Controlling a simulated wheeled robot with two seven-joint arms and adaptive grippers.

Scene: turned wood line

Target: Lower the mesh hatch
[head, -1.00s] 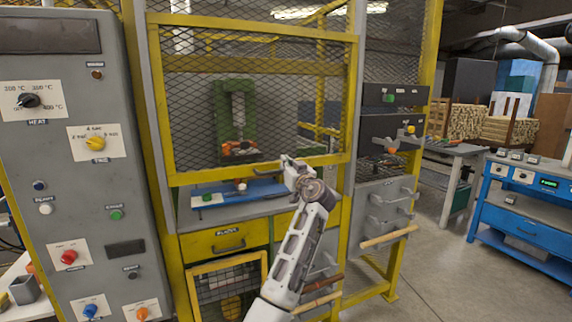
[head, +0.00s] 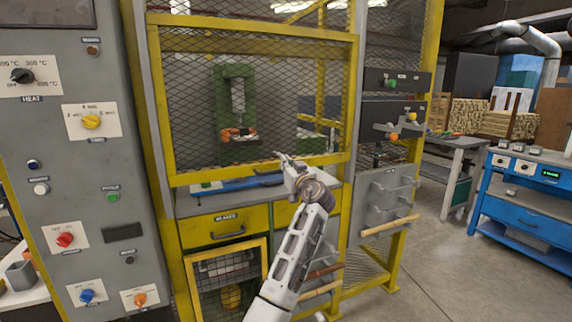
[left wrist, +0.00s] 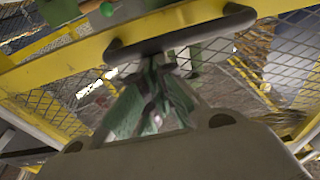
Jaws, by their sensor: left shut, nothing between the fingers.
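The mesh hatch (head: 160,110) is a yellow-framed panel of wire mesh on the front of the yellow and grey machine. Its bottom bar stands a little above the grey work shelf, and a low gap shows between them. My left gripper (head: 284,158) is at the bottom bar, right of its middle. In the left wrist view a dark bar handle (left wrist: 180,33) crosses the yellow frame. The left fingers (left wrist: 152,75) are shut and empty, close to the handle; I cannot tell if they touch it. My right gripper is not in view.
Behind the mesh is a green press (head: 237,110). A blue fixture (head: 225,186) lies on the shelf in the gap. Below are yellow drawers (head: 207,232). A grey control panel (head: 75,160) stands left; a blue bench (head: 530,207) stands right across open floor.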

